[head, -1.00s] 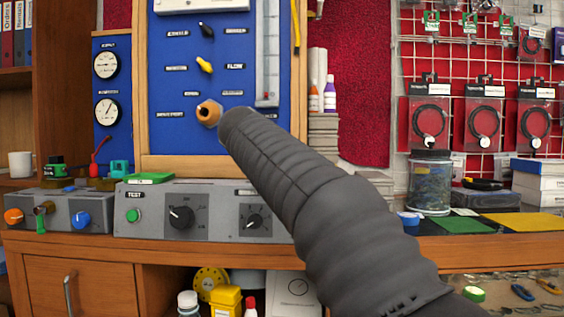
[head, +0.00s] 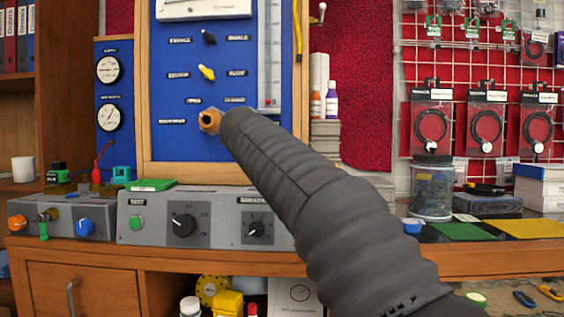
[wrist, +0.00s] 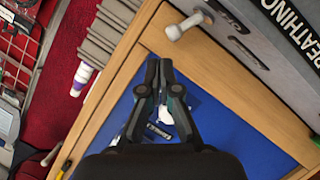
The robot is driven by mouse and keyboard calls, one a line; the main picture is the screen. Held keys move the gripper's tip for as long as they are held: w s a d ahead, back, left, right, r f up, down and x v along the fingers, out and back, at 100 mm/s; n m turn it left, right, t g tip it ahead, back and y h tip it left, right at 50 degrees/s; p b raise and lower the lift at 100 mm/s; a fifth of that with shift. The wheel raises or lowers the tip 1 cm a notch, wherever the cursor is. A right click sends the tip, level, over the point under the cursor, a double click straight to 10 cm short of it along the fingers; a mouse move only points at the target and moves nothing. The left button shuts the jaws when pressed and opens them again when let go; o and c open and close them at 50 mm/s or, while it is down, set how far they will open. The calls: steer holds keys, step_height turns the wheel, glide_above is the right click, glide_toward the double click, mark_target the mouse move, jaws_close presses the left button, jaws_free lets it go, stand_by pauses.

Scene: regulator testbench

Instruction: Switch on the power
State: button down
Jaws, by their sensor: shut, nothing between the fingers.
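My gripper (wrist: 158,66) shows in the wrist view with its two dark fingers together and nothing between them. The blue panel (wrist: 220,92) and its wooden frame (wrist: 165,30) lie beyond the fingers. A grey lever with a rounded end (wrist: 182,27) stands on the grey unit beyond the fingertips, apart from them. That unit carries a label (wrist: 288,30) reading "BREATHING". I cannot pick out the gripper in the head view. The grey console (head: 157,228) there has a green button (head: 137,222) and two dark knobs; its right end is hidden. I can read no power label.
A second grey box (head: 63,226) with orange and blue knobs stands left of the console. Bottles (head: 331,100) stand on stacked books right of the panel. A clear jar (head: 431,190) stands on the right bench. Packaged cables (head: 433,125) hang on the rack.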

steer(key=s+a+r+p, duration=0.1)
steer(key=s+a+r, duration=0.45)
steer(key=s, duration=0.25)
steer(key=a+f+n+g+y, duration=0.2)
steer(key=a+f, duration=0.2)
steer(key=f, duration=0.5)
steer(key=s+d+f+g+y, duration=0.2)
steer(key=s+f+g, duration=0.15)
steer(key=f, duration=0.75)
steer(key=s+d+f+m, duration=0.2)
steer(key=s+d+f, duration=0.4)
steer(key=s, duration=0.3)
steer(key=s+d+f+m+g, duration=0.1)
steer(key=s+d+f+m, duration=0.1)
steer(key=s+d+f, duration=0.4)
steer(key=s+d+f+m+g+y, duration=0.1)
steer(key=s+d+f, duration=0.5)
steer(key=s+f, duration=0.3)
steer(key=shift+s+f+m, duration=0.4)
steer(key=shift+s, duration=1.5)
